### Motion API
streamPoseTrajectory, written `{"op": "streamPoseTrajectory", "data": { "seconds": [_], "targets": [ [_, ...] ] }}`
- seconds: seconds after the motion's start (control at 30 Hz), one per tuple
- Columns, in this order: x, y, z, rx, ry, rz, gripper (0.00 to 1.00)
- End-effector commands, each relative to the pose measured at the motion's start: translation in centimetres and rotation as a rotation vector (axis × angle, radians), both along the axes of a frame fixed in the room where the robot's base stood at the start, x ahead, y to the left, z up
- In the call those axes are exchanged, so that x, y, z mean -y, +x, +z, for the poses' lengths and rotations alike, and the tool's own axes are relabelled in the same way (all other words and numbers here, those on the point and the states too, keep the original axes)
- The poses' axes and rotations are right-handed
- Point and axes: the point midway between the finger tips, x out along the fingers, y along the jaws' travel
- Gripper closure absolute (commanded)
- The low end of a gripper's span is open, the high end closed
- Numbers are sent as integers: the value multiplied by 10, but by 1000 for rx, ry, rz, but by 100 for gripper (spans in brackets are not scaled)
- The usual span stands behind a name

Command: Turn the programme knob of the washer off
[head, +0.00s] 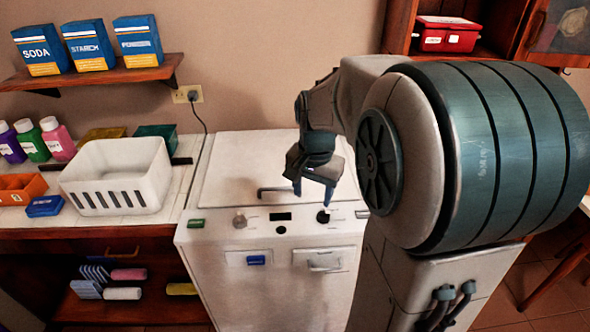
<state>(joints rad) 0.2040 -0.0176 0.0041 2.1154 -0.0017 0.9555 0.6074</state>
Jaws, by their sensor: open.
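The white washer (225,268) stands in the middle of the head view, its control panel along the top front edge. A dark round knob (323,216) sits at the panel's right, and a grey knob (240,221) at its left. No label readable here tells which is the programme knob. My gripper (312,195) points down just above and behind the dark knob, its fingers apart with nothing between them. One fingertip appears close to the dark knob; I cannot tell whether it touches. The dark knob's pointer direction is too small to read.
A white basket (118,178) and several bottles stand on the left counter. A shelf (98,78) with boxes of soda and starch hangs above. A red box (447,35) sits in the right cabinet. My arm hides much of the right side.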

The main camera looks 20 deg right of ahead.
Motion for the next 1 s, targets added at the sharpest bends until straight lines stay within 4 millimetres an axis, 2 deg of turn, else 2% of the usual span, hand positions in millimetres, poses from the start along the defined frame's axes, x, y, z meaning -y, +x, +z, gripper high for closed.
{"op": "streamPoseTrajectory", "data": {
  "seconds": [0.03, 0.1, 0.2, 0.4, 0.57, 1.0],
  "targets": [
    [13, 13, 4, -20, 10, -81, 45],
    [27, 28, 2, -38, 19, -184, 45],
    [44, 43, -3, -60, 28, -302, 45],
    [61, 57, -11, -80, 36, -423, 45],
    [64, 58, -24, -84, 37, -437, 45],
    [63, 57, -112, -86, 38, -435, 45]
  ]
}}
